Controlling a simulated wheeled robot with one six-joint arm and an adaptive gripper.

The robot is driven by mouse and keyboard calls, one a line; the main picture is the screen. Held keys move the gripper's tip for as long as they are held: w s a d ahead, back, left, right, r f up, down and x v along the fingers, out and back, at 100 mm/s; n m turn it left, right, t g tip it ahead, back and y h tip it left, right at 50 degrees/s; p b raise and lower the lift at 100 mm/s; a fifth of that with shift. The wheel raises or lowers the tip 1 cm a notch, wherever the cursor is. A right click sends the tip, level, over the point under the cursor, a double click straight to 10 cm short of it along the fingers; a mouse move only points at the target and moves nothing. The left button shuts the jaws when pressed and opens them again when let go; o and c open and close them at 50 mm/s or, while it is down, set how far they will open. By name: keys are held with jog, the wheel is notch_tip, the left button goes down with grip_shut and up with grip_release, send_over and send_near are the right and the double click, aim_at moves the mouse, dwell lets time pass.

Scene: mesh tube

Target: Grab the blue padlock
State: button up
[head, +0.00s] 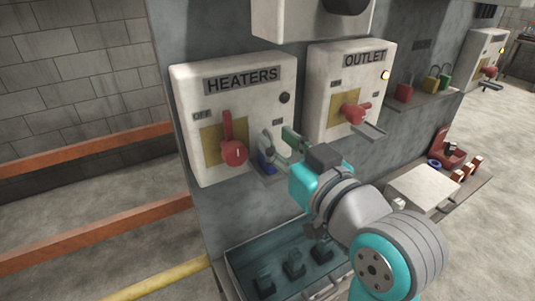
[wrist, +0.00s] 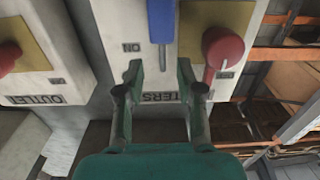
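The blue padlock (head: 266,160) is at the lower right of the HEATERS box (head: 188,110), above a small ledge, with a grey shackle-like part above it. In the wrist view, which is upside down, the blue padlock (wrist: 161,20) is at the top, cut off by the frame edge. A grey strip extends from it between the fingers. My gripper (head: 283,147) is just right of the padlock in the head view. In the wrist view my gripper (wrist: 161,77) has its green fingers apart with nothing clamped between them. Whether either finger touches the padlock cannot be told.
A red rotary handle (head: 233,152) projects left of the padlock. The OUTLET box (head: 338,95) with its red handle (head: 354,112) stands to the right. Red, yellow and green padlocks (head: 404,92) sit on a shelf at right.

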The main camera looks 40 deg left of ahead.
aim_at(273, 136)
jog(key=shift+x, duration=1.8)
jog(key=shift+s, duration=0.15)
grip_shut()
jog(key=shift+r, duration=0.2)
